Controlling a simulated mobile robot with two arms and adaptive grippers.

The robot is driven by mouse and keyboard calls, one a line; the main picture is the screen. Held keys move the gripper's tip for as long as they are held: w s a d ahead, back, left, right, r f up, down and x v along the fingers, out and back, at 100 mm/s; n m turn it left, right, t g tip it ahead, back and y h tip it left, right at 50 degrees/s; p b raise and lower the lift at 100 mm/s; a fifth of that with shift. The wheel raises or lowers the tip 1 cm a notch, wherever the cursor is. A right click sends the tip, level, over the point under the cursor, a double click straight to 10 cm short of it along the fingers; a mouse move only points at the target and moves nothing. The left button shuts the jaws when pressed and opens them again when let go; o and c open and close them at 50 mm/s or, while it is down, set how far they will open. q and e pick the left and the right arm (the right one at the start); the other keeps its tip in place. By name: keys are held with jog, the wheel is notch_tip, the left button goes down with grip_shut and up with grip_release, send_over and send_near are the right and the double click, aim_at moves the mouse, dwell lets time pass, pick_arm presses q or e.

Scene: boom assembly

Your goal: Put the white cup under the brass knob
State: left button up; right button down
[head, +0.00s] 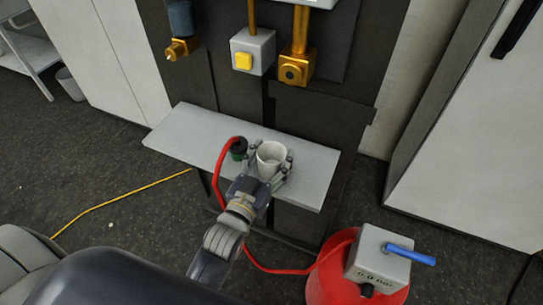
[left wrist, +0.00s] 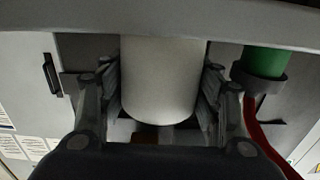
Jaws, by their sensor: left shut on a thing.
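The white cup (head: 271,158) is upright at the grey shelf, near its front edge in the head view. My left gripper (head: 270,167) is shut on the white cup, with a finger on each side. The left wrist view shows the cup (left wrist: 162,80) between both fingers. I cannot tell if its base touches the shelf. A brass fitting with a round dark-centred face (head: 292,71) hangs above and behind the cup. Another brass fitting with a small knob (head: 177,49) sits farther left under a blue-grey cylinder. My right gripper is not in view.
The grey shelf (head: 190,134) is clear at left. A green piece with a dark collar (head: 238,148) and red hose stands left of the cup; it also shows in the left wrist view (left wrist: 264,62). A grey box with yellow button (head: 243,61) hangs between the fittings. A red tank (head: 325,283) stands front right.

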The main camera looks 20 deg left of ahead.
pick_arm(q)
jog(key=shift+f, duration=0.1)
jog(key=o, duration=1.1)
jog(key=shift+o, duration=0.2)
jog(key=shift+r, duration=0.2)
jog(key=s+b, duration=0.1)
jog(key=s, duration=1.1)
jog(key=shift+a, duration=0.45)
jog(key=shift+f, duration=0.1)
